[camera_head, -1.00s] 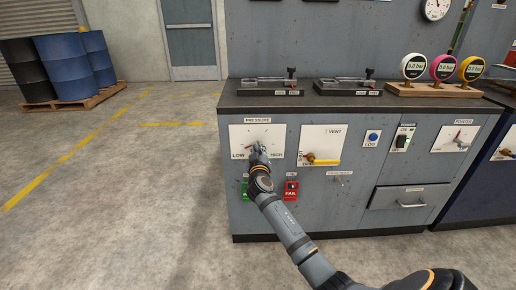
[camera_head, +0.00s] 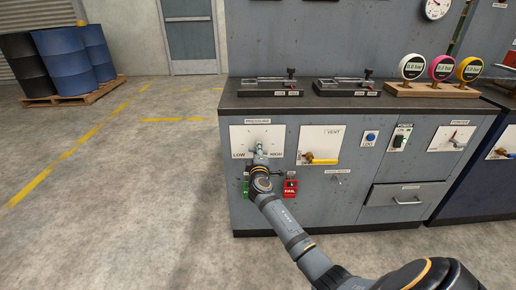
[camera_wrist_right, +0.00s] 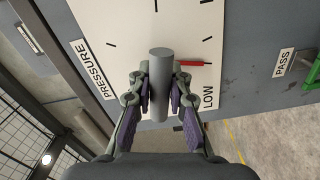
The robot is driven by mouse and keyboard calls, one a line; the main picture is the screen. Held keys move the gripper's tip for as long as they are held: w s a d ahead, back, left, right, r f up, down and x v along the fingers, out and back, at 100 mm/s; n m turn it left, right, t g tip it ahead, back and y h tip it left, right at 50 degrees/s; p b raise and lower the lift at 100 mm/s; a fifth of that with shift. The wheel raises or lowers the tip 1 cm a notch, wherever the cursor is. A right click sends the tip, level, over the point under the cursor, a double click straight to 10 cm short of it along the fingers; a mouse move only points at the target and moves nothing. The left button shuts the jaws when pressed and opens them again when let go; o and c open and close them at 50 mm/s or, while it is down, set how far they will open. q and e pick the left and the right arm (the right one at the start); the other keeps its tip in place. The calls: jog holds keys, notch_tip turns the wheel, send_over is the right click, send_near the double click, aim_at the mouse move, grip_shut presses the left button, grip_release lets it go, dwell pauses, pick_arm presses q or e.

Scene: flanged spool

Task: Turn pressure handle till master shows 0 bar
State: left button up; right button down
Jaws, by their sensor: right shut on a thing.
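The pressure panel (camera_head: 242,136) is a white plate on the bench front, marked LOW at left and HIGH at right. My right gripper (camera_head: 260,151) is at its lower middle and hides most of the handle in the head view. In the right wrist view, the gripper's fingers (camera_wrist_right: 160,78) are shut on the grey cylindrical pressure handle (camera_wrist_right: 160,100). A red pointer (camera_wrist_right: 192,63) beside the handle points towards the LOW side. Three round gauges, white (camera_head: 412,67), magenta (camera_head: 441,67) and yellow (camera_head: 469,68), appear to read 0.0 bar. I cannot tell which is the master. My left gripper is not in view.
A VENT panel with a yellow lever (camera_head: 322,161) is right of the pressure panel. Green PASS and red FAIL (camera_head: 290,190) buttons sit below, near my right arm. Two black fixtures (camera_head: 270,88) stand on the bench top.

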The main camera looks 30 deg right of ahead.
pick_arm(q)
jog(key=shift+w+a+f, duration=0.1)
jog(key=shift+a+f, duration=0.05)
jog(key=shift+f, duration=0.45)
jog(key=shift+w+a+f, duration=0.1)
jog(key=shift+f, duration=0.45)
pick_arm(e)
jog(key=shift+n, duration=0.8)
jog(key=shift+f, duration=0.1)
jog(key=c, duration=1.2)
grip_release()
jog(key=shift+s+a, duration=0.15)
jog(key=shift+s, duration=0.05)
jog(key=v, duration=1.1)
jog(key=shift+s+a, duration=0.1)
jog(key=shift+s, duration=0.2)
